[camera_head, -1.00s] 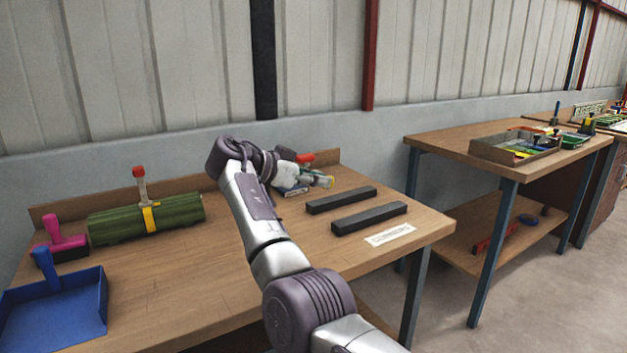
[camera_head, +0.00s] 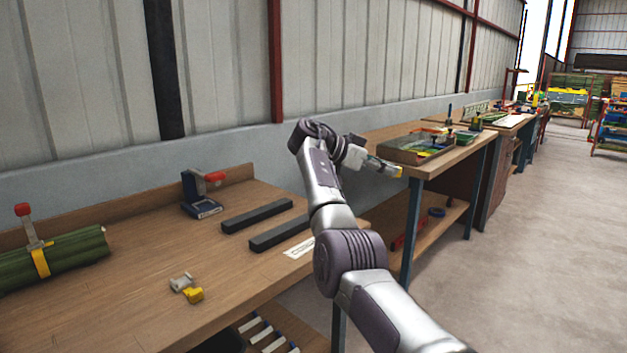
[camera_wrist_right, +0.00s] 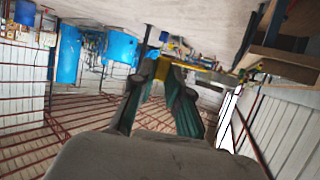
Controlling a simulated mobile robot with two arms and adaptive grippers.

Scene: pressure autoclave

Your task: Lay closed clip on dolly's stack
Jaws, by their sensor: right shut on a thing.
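My right gripper (camera_head: 385,168) is shut on a small yellow clip (camera_head: 398,172), held in the air past the bench's right end. In the right wrist view the clip (camera_wrist_right: 188,64) sits between the fingertips (camera_wrist_right: 170,75); most of its shape is hidden. A green stack with pale and yellow parts (camera_head: 572,97) stands far off at the back right; whether it is on the dolly is too small to tell. My left gripper is not in view.
The near bench (camera_head: 140,290) holds a grey and yellow piece (camera_head: 187,288), two dark bars (camera_head: 257,215), a blue tool with a red handle (camera_head: 203,192) and a strapped green bundle (camera_head: 60,258). A second bench carries a tray (camera_head: 405,155). The floor (camera_head: 540,250) at right is clear.

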